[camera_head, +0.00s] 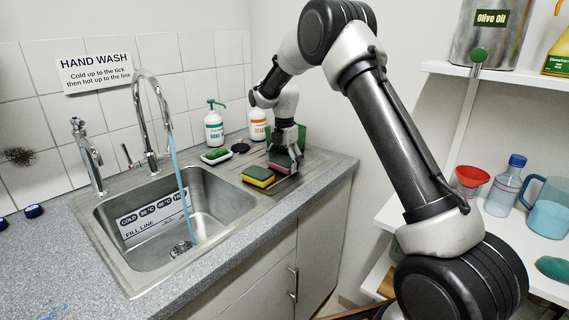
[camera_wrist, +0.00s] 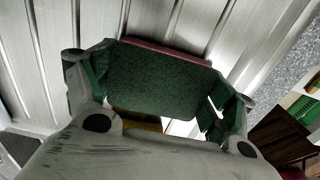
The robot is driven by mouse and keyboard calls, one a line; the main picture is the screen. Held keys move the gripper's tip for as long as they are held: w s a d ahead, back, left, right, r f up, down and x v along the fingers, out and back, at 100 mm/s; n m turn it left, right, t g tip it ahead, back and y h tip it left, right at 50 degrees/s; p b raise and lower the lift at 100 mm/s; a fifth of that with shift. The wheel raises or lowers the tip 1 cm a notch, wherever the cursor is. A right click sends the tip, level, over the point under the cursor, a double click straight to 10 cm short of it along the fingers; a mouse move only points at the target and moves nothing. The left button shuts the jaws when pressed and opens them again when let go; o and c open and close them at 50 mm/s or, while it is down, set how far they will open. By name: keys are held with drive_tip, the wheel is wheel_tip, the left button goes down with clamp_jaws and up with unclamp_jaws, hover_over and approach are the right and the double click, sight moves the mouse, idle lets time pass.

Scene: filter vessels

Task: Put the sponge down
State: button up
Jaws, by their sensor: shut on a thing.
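My gripper (camera_head: 286,157) is low over the ridged steel drainboard (camera_head: 305,163), right of the sink. It is shut on a sponge (camera_head: 280,160) that looks pinkish-red in the head view. In the wrist view the held sponge (camera_wrist: 155,80) shows a dark green face and a thin red edge, between both fingers. The fingers hide part of it in the head view, and I cannot tell whether it touches the drainboard. A yellow sponge with a green top (camera_head: 258,176) lies just left of my gripper.
Water runs from the tap (camera_head: 150,100) into the steel sink (camera_head: 150,225). A dish with a green item (camera_head: 216,155), a white pump bottle (camera_head: 214,126) and an orange-labelled bottle (camera_head: 257,125) stand behind. The counter edge is in front; shelves with vessels are at right.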

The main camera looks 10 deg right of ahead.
sight(284, 160)
drive_tip(key=shift+f, duration=0.1)
drive_tip(key=o, duration=1.2)
drive_tip(key=shift+o, duration=0.2)
wheel_tip(284, 160, up, 12)
drive_tip(key=s+d+r+m+t, duration=0.1)
drive_tip(key=s+d+r+m, duration=0.4)
drive_tip(key=s+r, duration=0.3)
drive_tip(key=s+d+r+m+t, duration=0.1)
drive_tip(key=s+d+r+m, duration=0.25)
drive_tip(key=s, duration=0.35)
drive_tip(key=s+d+r+m, duration=0.2)
drive_tip(key=s+m, duration=0.3)
drive_tip(key=s, duration=0.3)
drive_tip(key=s+d+f+m+t, duration=0.1)
drive_tip(key=s+d+f+m, duration=0.1)
drive_tip(key=s+m, duration=0.4)
drive_tip(key=s+d+f+m+t, duration=0.1)
drive_tip(key=s+m, duration=0.4)
drive_tip(key=s, duration=1)
wheel_tip(284, 160, down, 3)
drive_tip(key=shift+d+r+m, duration=0.15)
drive_tip(key=shift+d+m, duration=0.2)
drive_tip(key=shift+d, duration=0.3)
